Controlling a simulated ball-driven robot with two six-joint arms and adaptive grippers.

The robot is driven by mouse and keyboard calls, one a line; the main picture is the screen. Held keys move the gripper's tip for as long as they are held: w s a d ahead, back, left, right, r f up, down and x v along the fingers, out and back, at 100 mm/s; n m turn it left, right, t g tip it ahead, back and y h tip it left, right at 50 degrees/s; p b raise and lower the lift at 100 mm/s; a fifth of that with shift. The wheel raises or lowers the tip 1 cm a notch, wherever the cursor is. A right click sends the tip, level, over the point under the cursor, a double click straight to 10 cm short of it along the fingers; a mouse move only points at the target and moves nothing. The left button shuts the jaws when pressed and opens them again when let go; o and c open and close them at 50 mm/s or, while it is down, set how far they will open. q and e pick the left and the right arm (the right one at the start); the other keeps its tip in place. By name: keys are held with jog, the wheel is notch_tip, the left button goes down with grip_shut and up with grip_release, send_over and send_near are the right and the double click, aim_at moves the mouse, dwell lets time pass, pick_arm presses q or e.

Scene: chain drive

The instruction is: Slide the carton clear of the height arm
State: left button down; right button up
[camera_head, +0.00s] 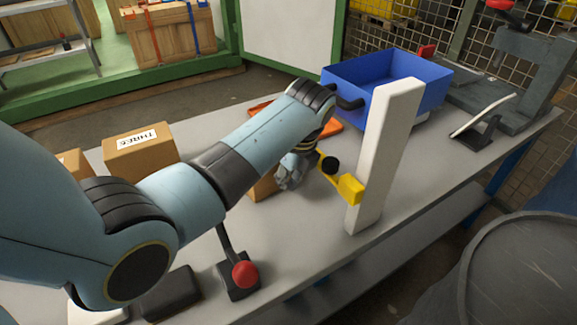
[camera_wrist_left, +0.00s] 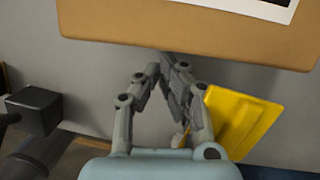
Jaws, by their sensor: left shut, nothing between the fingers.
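A brown carton (camera_head: 262,186) stands on the grey table, mostly hidden behind my left arm and gripper. In the left wrist view the carton (camera_wrist_left: 200,26) fills the top, with part of a white label showing. The height arm is a yellow bar (camera_head: 350,188) on a white upright post (camera_head: 384,150); a yellow plate (camera_wrist_left: 242,120) shows right of my fingers in the wrist view. My left gripper (camera_head: 284,182) is shut and empty, between the carton and the yellow arm. Its fingertips (camera_wrist_left: 172,62) lie at the carton's edge; I cannot tell whether they touch. My right gripper is not in view.
A carton marked THREE (camera_head: 140,152) stands at the left, with another carton (camera_head: 72,162) partly hidden beside it. A red-knobbed lever (camera_head: 243,273) stands at the front. A blue bin (camera_head: 420,75) is behind the post.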

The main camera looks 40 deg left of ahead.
pick_arm(q)
jog(key=shift+x, duration=1.45)
jog(key=a, duration=0.2)
jog(key=a+p, duration=0.1)
jog(key=a, duration=0.1)
jog(key=w+a, duration=0.1)
jog(key=a, duration=0.1)
jog(key=shift+a+r, duration=0.15)
jog(key=shift+a, duration=0.2)
jog(key=shift+a+p, duration=0.3)
jog(key=shift+a, duration=0.1)
jog(key=shift+r, duration=0.1)
jog(key=shift+w+r+p, duration=0.1)
jog(key=shift+r+p, duration=0.2)
jog(key=shift+p, duration=0.1)
jog(key=p+v, duration=0.9)
jog(key=p, duration=0.1)
jog(key=shift+d+r, duration=0.1)
jog(key=shift+r, duration=0.05)
jog(key=shift+s, duration=0.25)
